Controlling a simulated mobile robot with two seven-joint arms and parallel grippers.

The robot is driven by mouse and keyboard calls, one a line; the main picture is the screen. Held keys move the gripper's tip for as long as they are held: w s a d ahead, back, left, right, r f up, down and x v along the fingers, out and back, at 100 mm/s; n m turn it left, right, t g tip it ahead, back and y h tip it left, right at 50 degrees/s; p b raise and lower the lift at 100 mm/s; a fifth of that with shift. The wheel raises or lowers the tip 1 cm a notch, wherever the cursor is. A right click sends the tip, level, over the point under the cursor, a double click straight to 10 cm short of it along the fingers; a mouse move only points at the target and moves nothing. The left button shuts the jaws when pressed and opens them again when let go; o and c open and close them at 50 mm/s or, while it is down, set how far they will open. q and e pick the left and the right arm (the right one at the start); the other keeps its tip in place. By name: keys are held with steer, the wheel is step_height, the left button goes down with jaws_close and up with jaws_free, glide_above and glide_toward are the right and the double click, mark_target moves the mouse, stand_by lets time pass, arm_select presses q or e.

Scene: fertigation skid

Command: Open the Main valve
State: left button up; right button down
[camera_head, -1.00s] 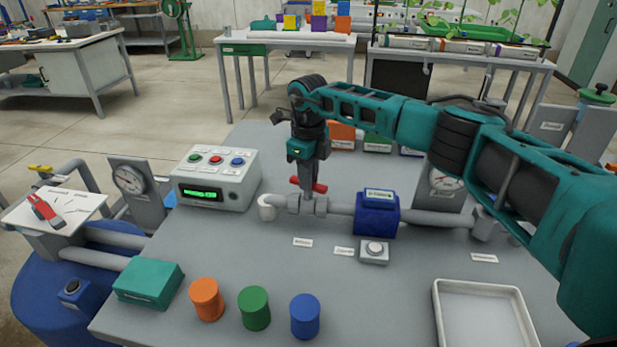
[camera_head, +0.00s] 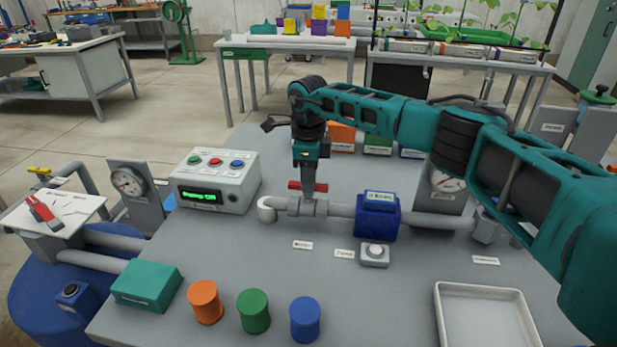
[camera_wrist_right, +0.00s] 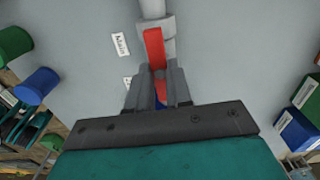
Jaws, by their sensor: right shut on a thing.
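The valve with the red lever handle (camera_head: 294,186) sits on the grey pipe (camera_head: 340,210) in the middle of the bench. The red handle lies nearly along the pipe. My right gripper (camera_head: 308,188) points down from above and is shut on the handle near its middle. In the right wrist view the handle (camera_wrist_right: 154,48) runs between the two grey fingers (camera_wrist_right: 160,88), which hide part of it. My left gripper is not in view.
A control box (camera_head: 215,181) with a green display stands left of the valve. A blue meter (camera_head: 376,218) sits on the pipe to the right, with a grey button box (camera_head: 374,255) in front. Orange, green and blue cylinders (camera_head: 254,311) and a white tray (camera_head: 484,290) are nearer.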

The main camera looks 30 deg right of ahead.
steer(key=shift+r, duration=0.1)
steer(key=c, duration=1)
jaws_free()
steer(key=shift+c, duration=0.2)
step_height(320, 180, up, 13)
